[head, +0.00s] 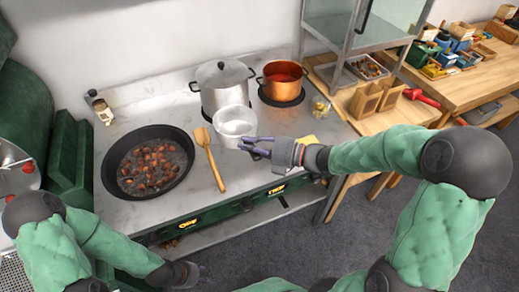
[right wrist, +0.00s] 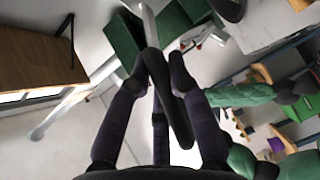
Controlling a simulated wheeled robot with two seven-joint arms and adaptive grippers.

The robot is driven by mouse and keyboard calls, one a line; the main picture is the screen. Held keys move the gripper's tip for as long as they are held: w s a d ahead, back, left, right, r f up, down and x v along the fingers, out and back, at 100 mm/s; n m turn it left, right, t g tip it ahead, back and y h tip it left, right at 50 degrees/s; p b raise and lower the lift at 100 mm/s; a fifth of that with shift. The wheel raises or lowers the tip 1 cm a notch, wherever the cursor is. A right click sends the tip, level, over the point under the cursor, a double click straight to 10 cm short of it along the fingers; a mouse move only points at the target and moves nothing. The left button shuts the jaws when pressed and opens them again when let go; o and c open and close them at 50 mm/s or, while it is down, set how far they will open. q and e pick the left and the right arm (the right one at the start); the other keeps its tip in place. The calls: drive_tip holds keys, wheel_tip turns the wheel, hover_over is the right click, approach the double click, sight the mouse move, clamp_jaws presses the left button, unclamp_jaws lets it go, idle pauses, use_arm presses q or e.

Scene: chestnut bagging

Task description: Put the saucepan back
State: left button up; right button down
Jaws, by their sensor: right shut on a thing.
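The small pale metal saucepan (head: 233,126) is in front of the large lidded pot, its open top facing up. My right gripper (head: 262,148) is just right of it in the head view, shut on its handle. In the right wrist view the dark handle (right wrist: 172,100) runs between the fingers of my right gripper (right wrist: 163,75). I cannot tell whether the saucepan touches the worktop. My left gripper (head: 184,275) is low at the front edge of the counter, away from the saucepan; its fingers are not clear.
A large lidded pot (head: 222,85) and a copper pot (head: 282,80) stand behind. A black pan of chestnuts (head: 147,162) lies left, with a wooden spatula (head: 208,152) beside it. A glass-sided cabinet (head: 345,30) and wooden holders (head: 372,98) stand right. Some worktop (head: 125,205) is bare.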

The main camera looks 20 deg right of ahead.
drive_tip(key=shift+w+d+f+b, duration=0.7)
drive_tip(key=shift+w+d+f, duration=0.2)
drive_tip(key=shift+f, duration=0.8)
drive_tip(key=shift+w+d+f+b, duration=0.8)
drive_tip(key=shift+d+f, duration=0.2)
drive_tip(key=shift+f, duration=0.65)
drive_tip(key=shift+w+d+f+b, duration=0.65)
drive_tip(key=shift+w+d+f, duration=0.3)
drive_tip(key=shift+f, duration=0.75)
drive_tip(key=shift+s, duration=0.1)
drive_tip(key=shift+f, duration=0.15)
drive_tip(key=c, duration=1.2)
unclamp_jaws()
drive_tip(key=shift+o, duration=0.2)
drive_tip(key=shift+s+d+r, duration=0.1)
drive_tip(key=shift+r, duration=0.15)
drive_tip(key=p+v, duration=0.3)
drive_tip(key=v, duration=0.8)
drive_tip(key=shift+s+d, duration=0.2)
drive_tip(key=shift+s, duration=0.1)
